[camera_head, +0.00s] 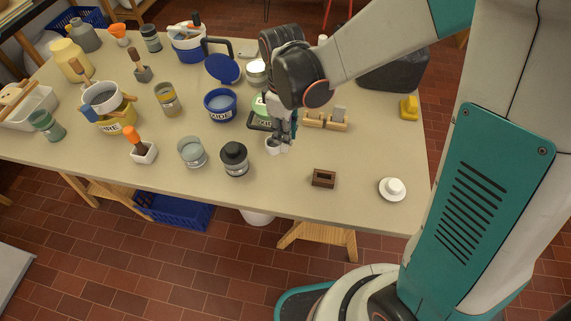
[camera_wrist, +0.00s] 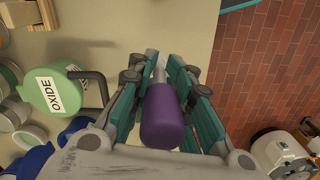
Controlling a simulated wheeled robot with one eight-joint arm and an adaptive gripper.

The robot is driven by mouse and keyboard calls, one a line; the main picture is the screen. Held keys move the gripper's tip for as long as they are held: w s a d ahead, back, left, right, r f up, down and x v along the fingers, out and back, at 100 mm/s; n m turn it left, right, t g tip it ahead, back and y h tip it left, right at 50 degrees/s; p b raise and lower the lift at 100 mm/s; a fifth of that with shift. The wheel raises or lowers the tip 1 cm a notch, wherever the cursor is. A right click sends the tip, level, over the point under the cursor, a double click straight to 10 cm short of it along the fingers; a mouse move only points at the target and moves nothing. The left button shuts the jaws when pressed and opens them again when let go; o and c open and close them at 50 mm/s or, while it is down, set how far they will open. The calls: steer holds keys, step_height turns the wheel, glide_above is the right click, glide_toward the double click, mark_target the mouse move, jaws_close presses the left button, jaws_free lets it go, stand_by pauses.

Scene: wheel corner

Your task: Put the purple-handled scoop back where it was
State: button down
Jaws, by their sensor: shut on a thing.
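My gripper (camera_head: 279,140) is over the table (camera_head: 345,215), to the right of the black-lidded jar. In the wrist view my gripper (camera_wrist: 160,90) has its fingers closed on both sides of the purple handle of the scoop (camera_wrist: 163,115). A pale metal part of the scoop shows beyond the handle, between the fingers. In the head view the purple handle is hidden by my gripper, and I cannot tell whether the scoop touches the table.
A small brown wooden block with a recess (camera_head: 323,179) and a white dish (camera_head: 392,189) stand at the right front. A black-lidded jar (camera_head: 234,158) and a blue OXIDE tub (camera_head: 220,106) stand left. The green OXIDE lid (camera_wrist: 58,92) is close by. The front right is mostly clear.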

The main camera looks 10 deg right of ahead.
step_height(320, 180, down, 12)
steer(key=b, duration=0.7)
steer(key=shift+f+b, duration=0.2)
steer(key=shift+b, duration=0.2)
steer(key=shift+f, duration=0.15)
steer(key=c, duration=1.4)
jaws_free()
steer(key=shift+c, duration=0.2)
step_height(320, 180, up, 12)
steer(key=p, duration=0.4)
steer(key=shift+w+a+r, duration=0.15)
steer(key=shift+r, duration=0.05)
